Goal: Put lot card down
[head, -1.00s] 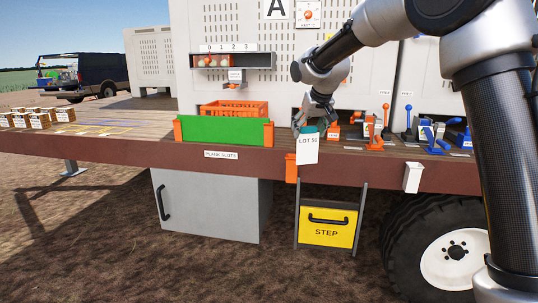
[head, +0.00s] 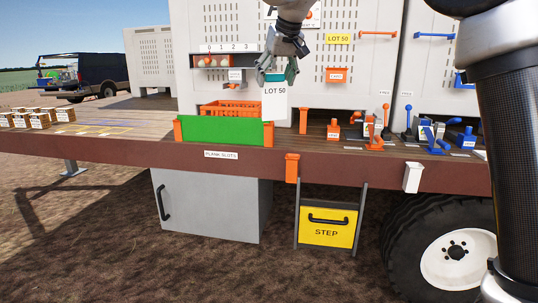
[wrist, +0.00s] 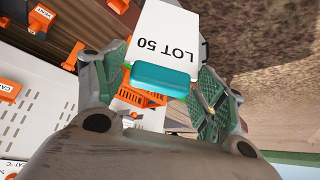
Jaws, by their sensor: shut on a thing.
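The lot card (head: 274,104) is white, reads LOT 50 and has a teal grip at its top. My gripper (head: 278,76) is shut on the teal grip, and the card hangs upright below it. The card is in the air above the deck, in front of the pale cabinet wall. In the wrist view the card (wrist: 165,35) shows with its text inverted, and its teal grip (wrist: 160,79) lies between the green finger pads of my gripper (wrist: 165,88).
A green board (head: 222,131) stands at the deck's front edge, with an orange crate (head: 233,108) behind it. Levers and blue and orange fittings stand on the deck (head: 345,164) to the right. A yellow LOT 50 sign (head: 338,39) is on the wall. An orange holder (head: 292,168) hangs from the edge.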

